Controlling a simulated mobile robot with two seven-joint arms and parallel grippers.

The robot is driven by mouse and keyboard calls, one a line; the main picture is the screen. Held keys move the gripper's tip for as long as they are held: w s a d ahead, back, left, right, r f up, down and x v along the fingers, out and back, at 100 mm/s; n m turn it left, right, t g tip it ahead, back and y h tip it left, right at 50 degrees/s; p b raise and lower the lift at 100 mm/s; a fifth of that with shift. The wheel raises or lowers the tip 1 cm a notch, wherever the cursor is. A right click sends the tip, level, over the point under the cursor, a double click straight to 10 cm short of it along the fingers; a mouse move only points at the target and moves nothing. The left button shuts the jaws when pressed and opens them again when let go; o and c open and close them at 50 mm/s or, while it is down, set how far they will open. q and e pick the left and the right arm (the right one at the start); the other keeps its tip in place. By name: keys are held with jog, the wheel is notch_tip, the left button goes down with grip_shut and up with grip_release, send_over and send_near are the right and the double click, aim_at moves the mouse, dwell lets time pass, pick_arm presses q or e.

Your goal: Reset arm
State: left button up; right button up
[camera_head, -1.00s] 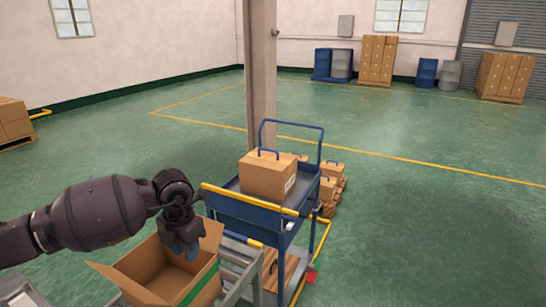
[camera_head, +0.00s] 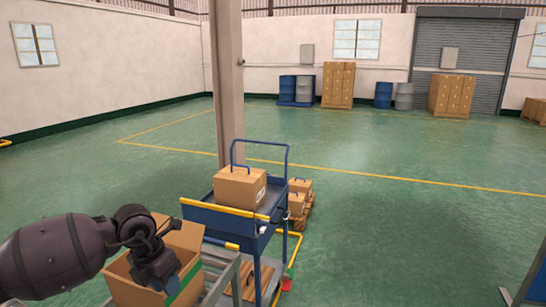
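My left arm comes in from the lower left, and its gripper (camera_head: 160,272) hangs over an open cardboard box (camera_head: 185,242) with its flaps up. The gripper overlaps the box opening in this view. Its fingers are dark and small, and I cannot tell whether they are open or shut, or whether they hold anything. The inside of the box is mostly hidden behind the gripper. My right gripper is not in view.
A blue cart (camera_head: 222,219) with a yellow handle bar carries a closed carton (camera_head: 240,187) with a blue handle. It stands beside the roller conveyor (camera_head: 218,283). A pillar (camera_head: 228,90) rises behind it. Open green floor (camera_head: 400,230) lies to the right.

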pick_arm(q)
jog(key=w+d+r+n+t+h, duration=0.2)
jog(key=d+r+n+t+h, duration=0.65)
jog(key=d+r+h, duration=0.65)
jog(key=s+a+f+n+t+y, duration=0.2)
jog(key=a+f+n+t+y, duration=0.3)
jog(key=f+n, duration=0.55)
jog(key=s+a+f+n+t+y, duration=0.1)
jog(key=a+f+n+t+y, duration=0.2)
jog(key=a+f+n+y, duration=0.75)
jog(key=s+a+f+n+g+y, duration=0.1)
jog(key=s+f+n+g, duration=0.1)
jog(key=s+f+n, duration=0.3)
jog(key=s+a+f+n+g, duration=0.2)
jog(key=s+f+n, duration=0.3)
jog(key=s+f, duration=0.6)
jog(key=s+g, duration=0.1)
jog(key=s, duration=0.4)
jog(key=shift+s+a+y, duration=0.3)
jog(key=shift+y, duration=0.05)
jog(key=shift+g, duration=0.25)
